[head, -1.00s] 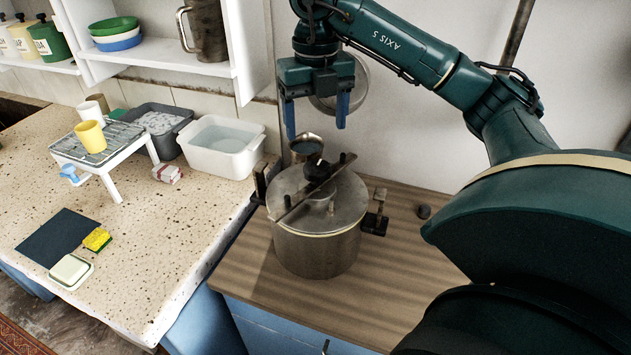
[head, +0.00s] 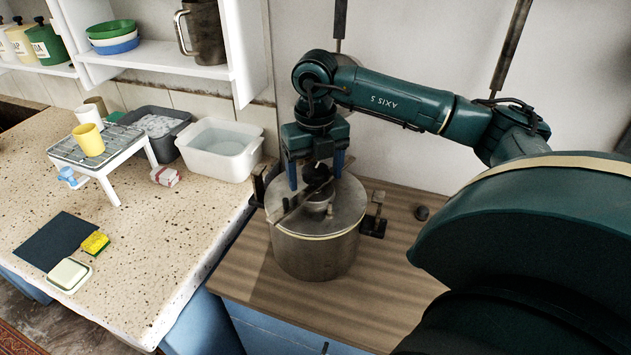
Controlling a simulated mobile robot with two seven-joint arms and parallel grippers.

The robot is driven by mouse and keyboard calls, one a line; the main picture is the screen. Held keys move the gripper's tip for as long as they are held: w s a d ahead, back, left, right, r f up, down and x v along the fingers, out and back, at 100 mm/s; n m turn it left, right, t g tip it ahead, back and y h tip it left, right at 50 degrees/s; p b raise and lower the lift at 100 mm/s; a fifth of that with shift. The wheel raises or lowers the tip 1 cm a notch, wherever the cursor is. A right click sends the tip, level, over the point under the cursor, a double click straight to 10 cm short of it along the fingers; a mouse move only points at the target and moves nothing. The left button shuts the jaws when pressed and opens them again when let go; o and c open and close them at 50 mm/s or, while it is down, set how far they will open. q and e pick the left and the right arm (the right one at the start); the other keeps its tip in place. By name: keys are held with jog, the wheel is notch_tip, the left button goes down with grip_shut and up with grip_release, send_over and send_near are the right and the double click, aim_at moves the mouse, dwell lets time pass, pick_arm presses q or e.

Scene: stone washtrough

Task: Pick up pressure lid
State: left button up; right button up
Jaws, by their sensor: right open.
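The pressure lid (head: 345,206) is a round metal lid with a bar across it and a dark knob in the middle. It sits on a metal pot (head: 316,254) on the wooden counter. My right gripper (head: 315,184) points down over the lid, its blue fingers apart on either side of the dark knob. I cannot tell whether the fingers touch the knob or bar. The gripper hides part of the lid's back. My left gripper is not in the head view.
The wooden counter (head: 395,275) has a small dark knob (head: 422,213) right of the pot. Left, a speckled stone counter (head: 150,235) holds a white basin (head: 220,150), a grey tub (head: 155,128) and a rack (head: 95,145) with cups. Shelves (head: 165,52) stand behind.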

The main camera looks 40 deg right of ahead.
jog(key=shift+c, duration=0.2)
grip_shut()
dwell(0.5)
jog(key=shift+r, duration=0.1)
